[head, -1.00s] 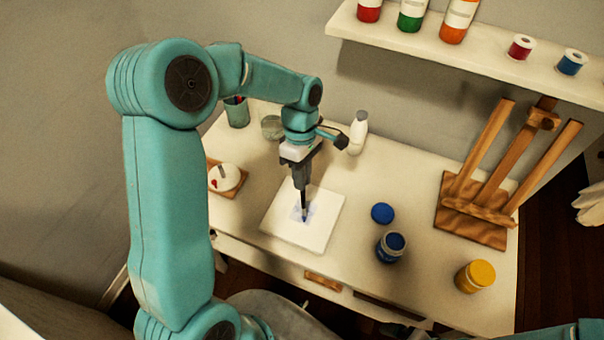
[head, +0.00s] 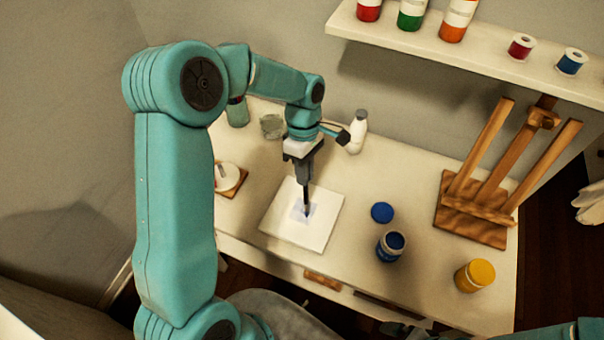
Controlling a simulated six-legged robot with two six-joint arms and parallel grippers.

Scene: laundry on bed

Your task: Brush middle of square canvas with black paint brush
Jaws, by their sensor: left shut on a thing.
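The square white canvas (head: 322,232) lies flat on the white table, with a pale blue patch (head: 300,212) near its middle. My left gripper (head: 304,182) is above the canvas, pointing down and shut on the black paint brush (head: 307,200). The brush is near upright, and its lower end is at the pale blue patch. I cannot tell for sure whether the tip touches the canvas. My right gripper is not in view; only a bit of teal arm shows at the bottom right.
An open blue paint jar (head: 390,246), its blue lid (head: 382,212) and a yellow jar (head: 474,276) stand right of the canvas. A wooden easel (head: 490,180) is further right. A white bottle (head: 357,132), a glass jar (head: 272,126) and a cup (head: 238,113) stand behind.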

